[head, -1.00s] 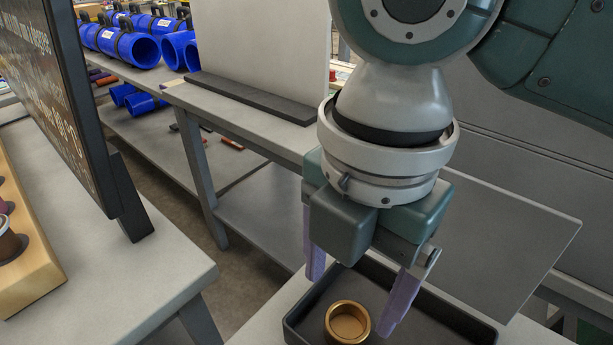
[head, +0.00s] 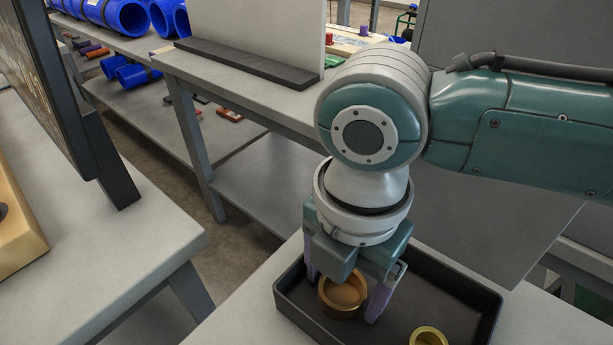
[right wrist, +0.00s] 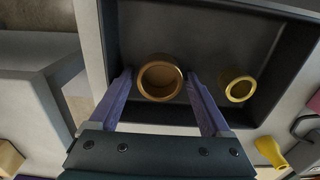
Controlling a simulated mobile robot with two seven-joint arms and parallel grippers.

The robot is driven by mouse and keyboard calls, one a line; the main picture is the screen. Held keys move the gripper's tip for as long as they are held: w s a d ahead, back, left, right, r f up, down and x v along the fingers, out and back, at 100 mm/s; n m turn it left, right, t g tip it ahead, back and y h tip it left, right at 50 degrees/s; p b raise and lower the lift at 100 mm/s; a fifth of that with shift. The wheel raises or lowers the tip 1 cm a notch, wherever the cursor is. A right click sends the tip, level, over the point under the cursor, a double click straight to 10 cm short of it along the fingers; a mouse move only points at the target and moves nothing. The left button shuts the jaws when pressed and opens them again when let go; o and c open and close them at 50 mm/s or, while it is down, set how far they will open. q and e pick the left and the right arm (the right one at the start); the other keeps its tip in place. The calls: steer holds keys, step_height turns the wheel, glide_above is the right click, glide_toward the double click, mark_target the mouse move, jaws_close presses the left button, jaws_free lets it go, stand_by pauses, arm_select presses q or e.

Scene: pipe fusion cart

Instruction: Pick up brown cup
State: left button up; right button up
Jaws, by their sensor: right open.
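The brown cup (head: 342,295) is a round, open-topped, copper-brown cup in a dark tray (head: 462,292). My right gripper (head: 342,296) points down into the tray, open, with one purple finger on each side of the cup. In the right wrist view the brown cup (right wrist: 160,78) lies between and slightly beyond the open fingertips (right wrist: 158,76). I cannot tell whether the fingers touch it. My left gripper is not in view.
A smaller yellow-gold cup (head: 428,337) stands in the same tray, to the right; it also shows in the right wrist view (right wrist: 239,89). The tray walls rise around both cups. A black-framed panel (head: 75,90) stands on the left table (head: 130,250).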

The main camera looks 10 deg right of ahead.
steer(key=shift+c, duration=0.4)
steer(key=c, duration=1.1)
steer(key=shift+r, duration=0.2)
